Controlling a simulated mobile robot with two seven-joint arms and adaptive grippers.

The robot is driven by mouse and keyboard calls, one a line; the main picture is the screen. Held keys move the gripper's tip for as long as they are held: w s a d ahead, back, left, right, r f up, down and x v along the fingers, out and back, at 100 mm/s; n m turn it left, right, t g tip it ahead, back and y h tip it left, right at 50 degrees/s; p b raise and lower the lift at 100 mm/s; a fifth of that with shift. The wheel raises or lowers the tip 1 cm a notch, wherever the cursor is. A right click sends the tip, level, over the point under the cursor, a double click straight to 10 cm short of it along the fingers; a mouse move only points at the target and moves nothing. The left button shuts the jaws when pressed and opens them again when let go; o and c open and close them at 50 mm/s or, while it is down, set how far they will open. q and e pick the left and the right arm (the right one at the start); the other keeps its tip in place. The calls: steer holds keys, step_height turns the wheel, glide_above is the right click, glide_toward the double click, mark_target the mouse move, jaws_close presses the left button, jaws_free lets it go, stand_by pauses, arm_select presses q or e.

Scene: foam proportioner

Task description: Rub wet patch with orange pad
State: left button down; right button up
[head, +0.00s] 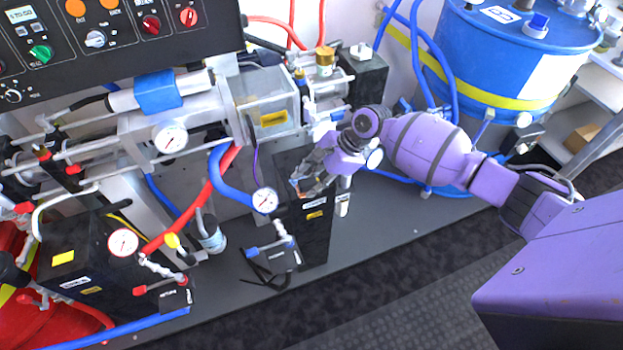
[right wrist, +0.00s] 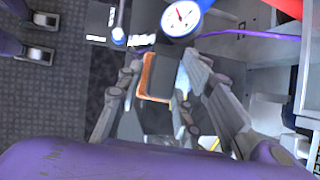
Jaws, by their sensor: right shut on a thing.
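My right gripper (head: 312,182) reaches in from the right, over the black box (head: 306,235) that stands on the grey base plate. It is shut on the orange pad, a dark block with an orange edge (right wrist: 148,74), which sits between the fingers in the right wrist view. In the head view only a small orange bit of the pad (head: 295,186) shows by the fingertips. I cannot make out the wet patch for certain in either view. My left gripper is not in view.
A pressure gauge (head: 265,200) on a blue hose stands close left of the gripper. The pump cylinders (head: 265,105) lie behind it. A blue drum (head: 500,50) stands at the back right. The grey base plate (head: 385,225) is bare to the right of the black box.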

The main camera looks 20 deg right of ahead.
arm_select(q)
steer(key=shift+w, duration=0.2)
arm_select(e)
steer(key=shift+f, duration=0.35)
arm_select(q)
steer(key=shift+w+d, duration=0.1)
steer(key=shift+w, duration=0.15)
arm_select(e)
steer(key=shift+f, duration=0.25)
steer(key=shift+c, duration=0.2)
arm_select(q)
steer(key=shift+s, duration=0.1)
